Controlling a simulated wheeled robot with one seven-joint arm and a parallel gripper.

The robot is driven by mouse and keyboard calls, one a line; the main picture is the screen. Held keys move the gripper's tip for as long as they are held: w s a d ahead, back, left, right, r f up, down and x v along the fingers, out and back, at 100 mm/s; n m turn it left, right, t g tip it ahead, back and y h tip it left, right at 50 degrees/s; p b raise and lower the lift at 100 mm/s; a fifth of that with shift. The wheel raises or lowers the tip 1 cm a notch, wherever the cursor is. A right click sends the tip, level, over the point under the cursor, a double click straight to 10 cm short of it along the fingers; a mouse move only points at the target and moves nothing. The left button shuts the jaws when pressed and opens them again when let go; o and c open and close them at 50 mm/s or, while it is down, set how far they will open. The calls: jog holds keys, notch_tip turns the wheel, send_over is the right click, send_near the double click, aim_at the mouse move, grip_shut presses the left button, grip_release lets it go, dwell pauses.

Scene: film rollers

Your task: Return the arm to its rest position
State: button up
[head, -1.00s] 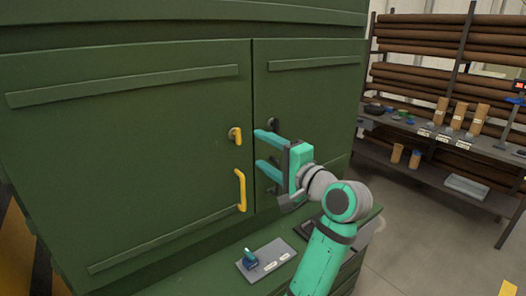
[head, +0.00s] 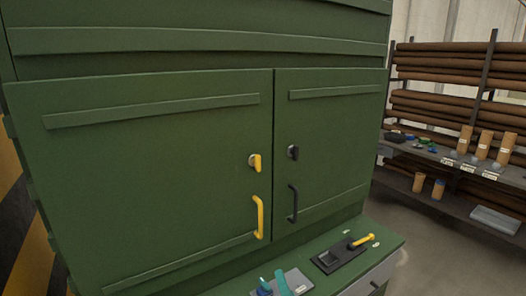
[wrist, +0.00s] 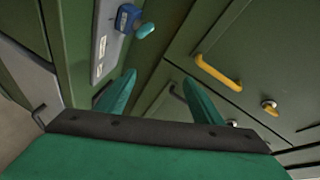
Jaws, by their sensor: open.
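My gripper (wrist: 160,92) shows in the wrist view with its two teal fingers spread apart and nothing between them. In the head view the arm is almost wholly out of frame; a teal piece at the bottom edge, by the grey switch plate, may be a fingertip. The green cabinet (head: 150,160) has two closed doors. The left door has a yellow handle (head: 260,217) and yellow latch (head: 255,162); the yellow handle also shows in the wrist view (wrist: 217,74). The right door has a black handle (head: 293,204) and dark latch (head: 293,152). My fingers look clear of the handles.
A ledge below the doors carries a grey plate (head: 297,280) with a blue-and-teal knob (wrist: 145,30) and a black plate (head: 340,258) with a yellow lever (head: 362,240). A shelf rack (head: 450,170) with brown rolls stands at the right. Floor between is open.

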jog(key=s+a+f+n+h, duration=0.1)
jog(key=s+f+n+h, duration=0.1)
jog(key=s+f, duration=0.75)
jog(key=s+a+f+n+h, duration=0.15)
jog(key=s+f, duration=0.45)
jog(key=s, duration=0.7)
jog(key=s+a+r+n, duration=0.2)
jog(key=s+n, duration=0.2)
jog(key=s, duration=0.7)
jog(key=s+a+r+n, duration=0.2)
jog(key=s+n, duration=0.2)
jog(key=s, duration=0.8)
jog(key=shift+a+g+y, duration=0.2)
jog(key=shift+g+y, duration=0.1)
jog(key=shift+y, duration=0.05)
